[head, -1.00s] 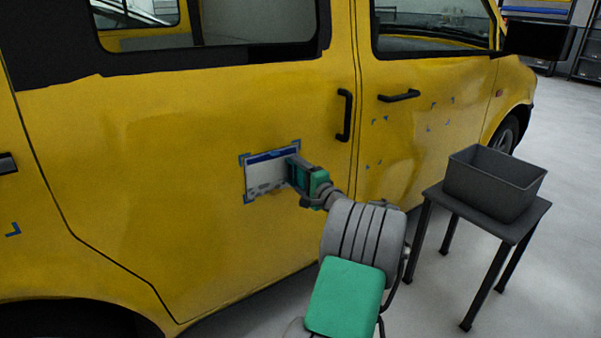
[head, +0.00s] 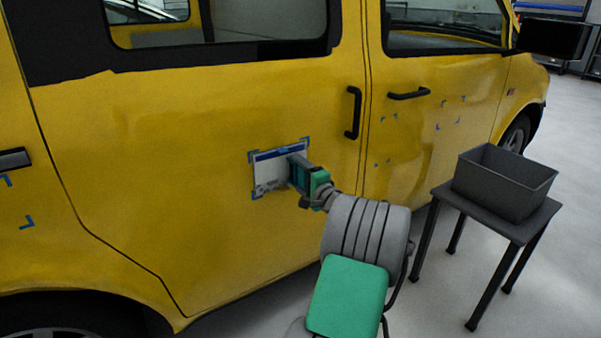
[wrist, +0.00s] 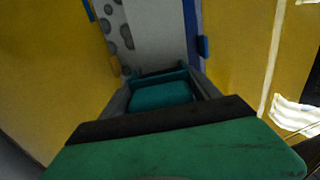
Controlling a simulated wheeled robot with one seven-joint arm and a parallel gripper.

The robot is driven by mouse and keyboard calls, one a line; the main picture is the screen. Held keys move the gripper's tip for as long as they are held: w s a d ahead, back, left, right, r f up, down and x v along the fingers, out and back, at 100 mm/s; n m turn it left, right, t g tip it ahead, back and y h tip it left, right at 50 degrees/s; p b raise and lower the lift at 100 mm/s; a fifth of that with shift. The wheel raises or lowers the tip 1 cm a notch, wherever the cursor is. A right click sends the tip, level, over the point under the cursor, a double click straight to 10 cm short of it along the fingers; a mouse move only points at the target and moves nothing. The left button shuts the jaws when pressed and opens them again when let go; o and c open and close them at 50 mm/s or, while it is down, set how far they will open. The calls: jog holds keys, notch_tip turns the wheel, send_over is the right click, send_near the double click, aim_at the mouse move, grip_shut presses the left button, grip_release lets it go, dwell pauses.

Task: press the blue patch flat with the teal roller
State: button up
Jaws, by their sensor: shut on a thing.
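The patch (head: 268,170) is on the yellow door, a pale sheet with a blue band along its top and grey spots low down, framed by blue corner marks. My gripper (head: 297,172) is at its right half and hides part of it. In the wrist view the patch (wrist: 153,38) lies straight ahead, its blue band on the right and its grey spots on the left. My gripper is shut on the teal roller (wrist: 162,95), seen between the fingers. The roller's front end is hidden, so I cannot tell whether it touches the patch.
A dark grey bin (head: 503,182) stands on a small dark table (head: 451,198) to the right of my arm. Black door handles (head: 353,112) stick out right of the patch. More blue corner marks (head: 27,222) are on the car. The door left of the patch is clear.

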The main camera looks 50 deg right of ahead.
aim_at(260, 177)
jog(key=shift+w+a, duration=0.25)
jog(key=shift+a, duration=0.65)
jog(key=shift+w+a+p, duration=0.15)
jog(key=shift+a+p, duration=0.1)
jog(key=shift+a, duration=0.3)
jog(key=shift+w+a+p, duration=0.15)
jog(key=shift+a+p, duration=0.05)
jog(key=shift+a, duration=0.3)
jog(key=shift+w+a+p, duration=0.15)
jog(key=shift+w+a, duration=0.05)
jog(key=shift+a, duration=0.35)
jog(key=shift+w+a+p, duration=0.15)
jog(key=shift+a, duration=0.35)
jog(key=shift+a, duration=0.1)
jog(key=shift+w+a+p, duration=0.3)
jog(key=shift+a, duration=0.65)
jog(key=shift+w+a+p, duration=0.15)
jog(key=shift+a+p, duration=0.05)
jog(key=shift+a, duration=0.35)
jog(key=shift+w+a+p, duration=0.15)
jog(key=shift+a, duration=0.35)
